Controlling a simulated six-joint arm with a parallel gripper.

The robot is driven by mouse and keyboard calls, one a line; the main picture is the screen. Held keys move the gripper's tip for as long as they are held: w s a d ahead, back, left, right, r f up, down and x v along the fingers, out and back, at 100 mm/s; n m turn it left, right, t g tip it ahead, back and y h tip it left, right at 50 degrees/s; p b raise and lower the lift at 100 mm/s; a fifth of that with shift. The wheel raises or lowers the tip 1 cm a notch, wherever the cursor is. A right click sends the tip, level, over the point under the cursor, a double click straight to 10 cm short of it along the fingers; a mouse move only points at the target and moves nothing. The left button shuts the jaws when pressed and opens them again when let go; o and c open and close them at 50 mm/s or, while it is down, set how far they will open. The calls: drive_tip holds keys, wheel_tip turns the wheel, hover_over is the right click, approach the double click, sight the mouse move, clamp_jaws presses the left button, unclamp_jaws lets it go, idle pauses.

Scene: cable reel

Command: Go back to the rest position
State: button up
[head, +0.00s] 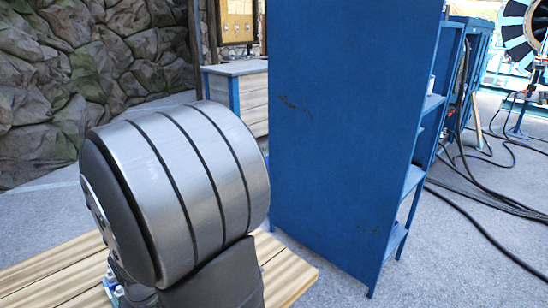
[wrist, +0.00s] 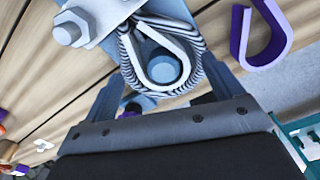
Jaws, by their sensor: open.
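In the wrist view my gripper (wrist: 168,76) is open, with one finger at the left and one at the right. A black-and-white striped loop (wrist: 127,58) with a pale teardrop-shaped liner (wrist: 150,42) shows between and beyond the fingers. A round blue-grey pin (wrist: 165,66) sits inside the loop. The loop overlaps the finger gap in the picture; I cannot tell its depth or whether a finger touches it. In the head view my own grey arm link fills the left middle, and my gripper is hidden.
A metal plate with a bolt (wrist: 70,30) lies beside the loop. A purple teardrop-shaped piece (wrist: 256,40) is at the right on the wooden table (head: 45,275). A tall blue cabinet (head: 345,120) stands behind the table. Black cables (head: 480,200) cross the floor at right.

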wheel_tip(320, 180, up, 14)
wheel_tip(320, 180, down, 18)
drive_tip(key=shift+s+r, duration=0.1)
drive_tip(key=shift+r, duration=0.1)
wheel_tip(320, 180, up, 6)
drive_tip(key=shift+r, duration=0.15)
drive_tip(key=shift+a+r+m, duration=0.2)
drive_tip(key=shift+a+m, duration=0.4)
drive_tip(key=shift+m, duration=0.35)
drive_tip(key=shift+a+r+m, duration=0.2)
drive_tip(key=shift+a+m, duration=0.35)
drive_tip(key=shift+m, duration=0.4)
drive_tip(key=o, duration=0.3)
